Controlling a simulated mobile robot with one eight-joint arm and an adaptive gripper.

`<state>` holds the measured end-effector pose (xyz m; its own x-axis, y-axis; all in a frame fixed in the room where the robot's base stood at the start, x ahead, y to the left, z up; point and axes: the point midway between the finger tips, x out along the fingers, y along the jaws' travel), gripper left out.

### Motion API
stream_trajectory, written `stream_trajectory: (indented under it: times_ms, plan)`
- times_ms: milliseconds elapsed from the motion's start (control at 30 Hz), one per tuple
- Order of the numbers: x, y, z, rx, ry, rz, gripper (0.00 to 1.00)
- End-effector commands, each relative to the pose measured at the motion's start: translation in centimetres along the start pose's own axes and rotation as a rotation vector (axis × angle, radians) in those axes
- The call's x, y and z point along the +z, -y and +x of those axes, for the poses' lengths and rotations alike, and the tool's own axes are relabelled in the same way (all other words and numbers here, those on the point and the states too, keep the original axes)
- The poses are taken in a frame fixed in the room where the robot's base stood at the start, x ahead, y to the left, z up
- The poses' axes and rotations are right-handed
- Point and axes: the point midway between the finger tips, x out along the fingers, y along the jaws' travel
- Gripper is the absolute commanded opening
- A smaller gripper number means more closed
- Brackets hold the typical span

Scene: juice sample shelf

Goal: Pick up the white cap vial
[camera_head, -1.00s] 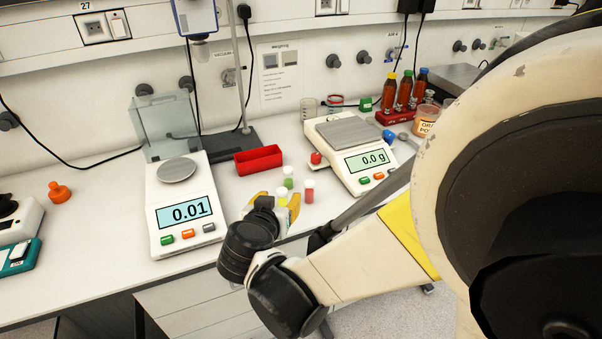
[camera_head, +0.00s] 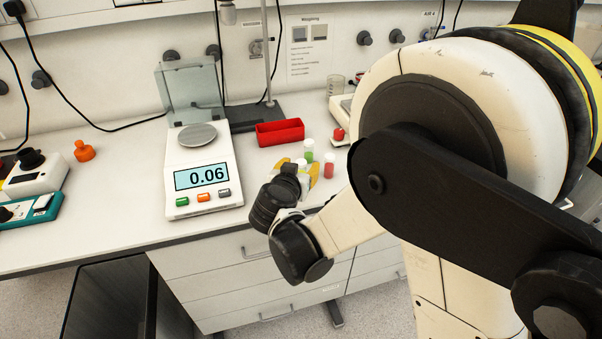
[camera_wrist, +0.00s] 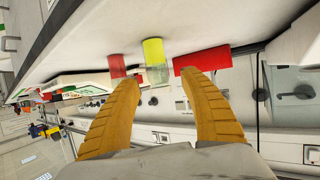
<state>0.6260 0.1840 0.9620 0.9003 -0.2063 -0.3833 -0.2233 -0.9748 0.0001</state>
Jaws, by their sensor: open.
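In the wrist view, a vial with yellow contents (camera_wrist: 153,50) shows between and beyond the open fingertips (camera_wrist: 160,78). The red vial (camera_wrist: 117,66) is left of it, outside the fingers.
A red tray (camera_head: 280,133) lies behind the vials; it also shows in the wrist view (camera_wrist: 203,58). A balance reading 0.06 (camera_head: 202,181) stands left. The front bench edge is close.

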Motion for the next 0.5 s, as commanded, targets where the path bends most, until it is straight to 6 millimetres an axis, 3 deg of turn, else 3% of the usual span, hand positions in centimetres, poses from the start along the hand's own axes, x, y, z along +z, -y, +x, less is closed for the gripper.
stream_trajectory:
  times_ms: [233,267,400,500]
  plan:
    - [-0.09,-0.03,0.60,0.000,0.000,0.000,0.52]
    - [-0.09,-0.03,0.59,0.000,0.000,0.000,0.47]
    - [-0.09,-0.03,0.58,0.000,0.000,0.000,0.04]
    - [-0.08,-0.03,0.58,0.000,0.000,0.000,0.00]
